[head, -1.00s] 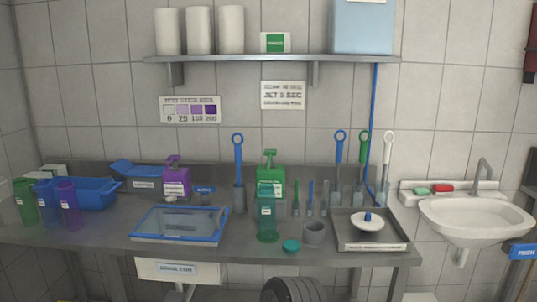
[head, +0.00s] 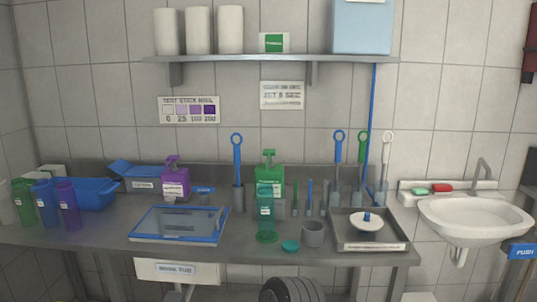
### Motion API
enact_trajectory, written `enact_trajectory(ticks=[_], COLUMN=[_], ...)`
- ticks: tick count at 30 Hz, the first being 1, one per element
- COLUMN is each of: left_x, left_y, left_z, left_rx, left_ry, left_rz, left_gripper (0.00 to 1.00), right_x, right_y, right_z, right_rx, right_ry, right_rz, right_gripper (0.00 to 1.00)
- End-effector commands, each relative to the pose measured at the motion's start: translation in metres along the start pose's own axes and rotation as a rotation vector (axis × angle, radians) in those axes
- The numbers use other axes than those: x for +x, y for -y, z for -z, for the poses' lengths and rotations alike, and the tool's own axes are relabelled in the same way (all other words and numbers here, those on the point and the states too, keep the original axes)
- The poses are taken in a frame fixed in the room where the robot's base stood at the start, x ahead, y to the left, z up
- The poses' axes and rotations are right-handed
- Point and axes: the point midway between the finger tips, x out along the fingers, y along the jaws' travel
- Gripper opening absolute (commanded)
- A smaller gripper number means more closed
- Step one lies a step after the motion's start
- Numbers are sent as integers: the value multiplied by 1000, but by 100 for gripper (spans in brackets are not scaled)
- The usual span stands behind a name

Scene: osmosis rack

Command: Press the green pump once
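The green pump (head: 270,172) is a green bottle with a white label and a pump head on top. It stands upright at the back of the steel counter, near the middle of the head view. A translucent green bottle (head: 266,215) stands in front of it and hides its lower part. A purple pump (head: 175,180) of similar shape stands to its left. Neither of my grippers shows in the head view.
A blue-rimmed lidded tray (head: 180,238) lies front left of the pumps. A steel tray (head: 372,245) and brushes are further right. A shelf (head: 275,58) runs above.

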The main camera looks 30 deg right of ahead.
Motion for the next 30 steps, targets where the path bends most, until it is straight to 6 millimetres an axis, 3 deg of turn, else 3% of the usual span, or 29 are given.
enact_trajectory(ticks=[14, 30], left_x=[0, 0], left_y=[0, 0], left_z=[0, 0], left_rx=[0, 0], left_ry=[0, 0], left_rz=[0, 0], left_gripper=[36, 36], right_x=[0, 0], right_y=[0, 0], right_z=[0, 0], right_rx=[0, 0], right_ry=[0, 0], right_rz=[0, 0], right_gripper=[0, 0])
